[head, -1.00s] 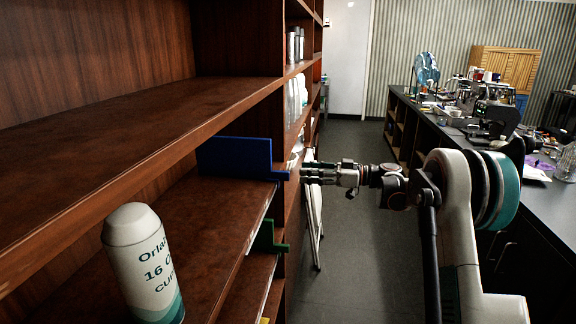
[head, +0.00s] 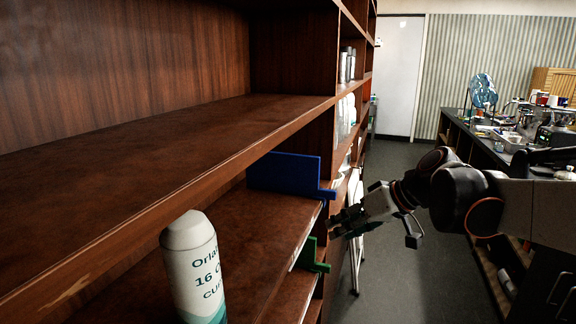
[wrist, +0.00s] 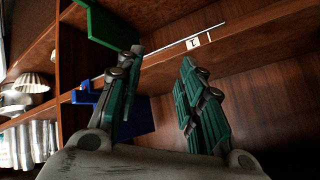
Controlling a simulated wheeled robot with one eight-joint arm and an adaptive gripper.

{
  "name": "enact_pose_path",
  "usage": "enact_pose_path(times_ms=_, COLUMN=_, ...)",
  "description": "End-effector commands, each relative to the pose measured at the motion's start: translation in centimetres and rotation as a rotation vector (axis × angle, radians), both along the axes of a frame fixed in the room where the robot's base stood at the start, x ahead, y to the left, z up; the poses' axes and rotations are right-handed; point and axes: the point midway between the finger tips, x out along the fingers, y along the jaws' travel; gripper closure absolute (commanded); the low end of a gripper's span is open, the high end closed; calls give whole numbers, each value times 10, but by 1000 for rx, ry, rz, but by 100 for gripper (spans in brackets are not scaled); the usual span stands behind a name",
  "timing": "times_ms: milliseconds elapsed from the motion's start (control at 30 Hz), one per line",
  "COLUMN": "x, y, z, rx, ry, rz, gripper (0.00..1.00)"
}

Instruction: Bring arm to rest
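My gripper (head: 342,222) is in front of the shelf edge in the head view, between the blue divider (head: 285,172) and the green divider (head: 311,258) in height. In the wrist view its two teal-padded fingers (wrist: 160,95) stand apart with nothing between them. The blue divider also shows in the wrist view behind the left finger (wrist: 138,118), and the green divider shows at the top left (wrist: 104,25). My arm reaches in from the right of the head view.
A white container with lettering (head: 194,268) stands on the lower shelf. The brown shelving (head: 150,135) fills the left. A dark counter (head: 480,150) with clutter, including a blue fan (head: 483,92), stands at the right. The aisle floor (head: 395,165) between them looks clear.

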Motion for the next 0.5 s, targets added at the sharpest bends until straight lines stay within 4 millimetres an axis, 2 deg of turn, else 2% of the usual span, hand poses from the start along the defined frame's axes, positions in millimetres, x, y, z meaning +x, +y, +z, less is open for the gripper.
enact_pose_path(times_ms=33, x=-18, y=1, z=-2, rx=-24, ry=15, rz=-27, gripper=65)
enact_pose_path(times_ms=100, x=-40, y=-2, z=-7, rx=-60, ry=36, rz=-75, gripper=65)
enact_pose_path(times_ms=267, x=-90, y=-11, z=-20, rx=-139, ry=66, rz=-184, gripper=65)
enact_pose_path(times_ms=500, x=-160, y=-34, z=-47, rx=-254, ry=68, rz=-341, gripper=65)
